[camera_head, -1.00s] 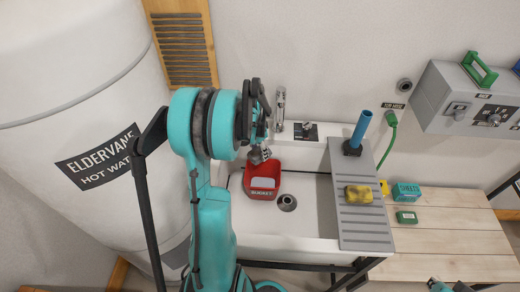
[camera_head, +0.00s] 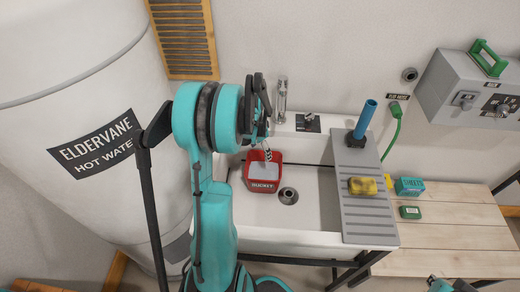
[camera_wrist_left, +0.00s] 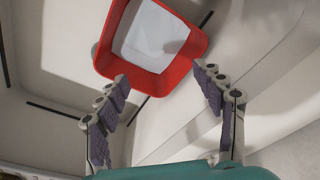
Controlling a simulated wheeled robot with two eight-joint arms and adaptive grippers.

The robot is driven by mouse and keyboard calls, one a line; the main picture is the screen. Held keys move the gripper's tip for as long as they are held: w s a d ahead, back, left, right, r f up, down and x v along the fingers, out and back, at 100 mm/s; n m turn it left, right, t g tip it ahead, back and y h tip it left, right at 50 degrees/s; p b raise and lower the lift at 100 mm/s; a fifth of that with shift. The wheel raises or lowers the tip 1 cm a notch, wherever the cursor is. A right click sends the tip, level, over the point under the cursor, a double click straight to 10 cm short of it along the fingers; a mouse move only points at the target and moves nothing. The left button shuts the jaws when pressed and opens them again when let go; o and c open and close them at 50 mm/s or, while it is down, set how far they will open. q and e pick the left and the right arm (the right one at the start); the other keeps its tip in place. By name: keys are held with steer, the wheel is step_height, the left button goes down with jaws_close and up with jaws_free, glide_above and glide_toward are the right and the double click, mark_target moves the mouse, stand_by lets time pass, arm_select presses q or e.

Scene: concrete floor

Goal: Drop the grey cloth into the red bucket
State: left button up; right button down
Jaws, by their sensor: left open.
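The red bucket (camera_head: 263,186) stands upright in the white sink. A pale grey, flat, sheet-like thing that looks like the grey cloth (camera_head: 262,169) lies inside it. The left wrist view shows this pale thing (camera_wrist_left: 157,36) within the red rim (camera_wrist_left: 160,85). My left gripper (camera_head: 267,155) is over the bucket. In the left wrist view its two fingers (camera_wrist_left: 165,88) are spread apart with nothing between them. Only a small teal part of my right arm shows at the bottom edge; its gripper is not visible.
The faucet (camera_head: 281,95) rises behind the sink. A grey ribbed drainboard (camera_head: 368,213) at right holds a yellow sponge (camera_head: 363,186) and a blue cylinder (camera_head: 365,119). A wooden bench (camera_head: 450,230) adjoins it. The white hot water tank (camera_head: 70,190) stands close on the left.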

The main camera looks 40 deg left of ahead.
arm_select(q)
step_height(320, 180, up, 12)
steer(key=s, duration=0.1)
steer(key=shift+s, duration=0.4)
steer(key=shift+a+f, duration=0.1)
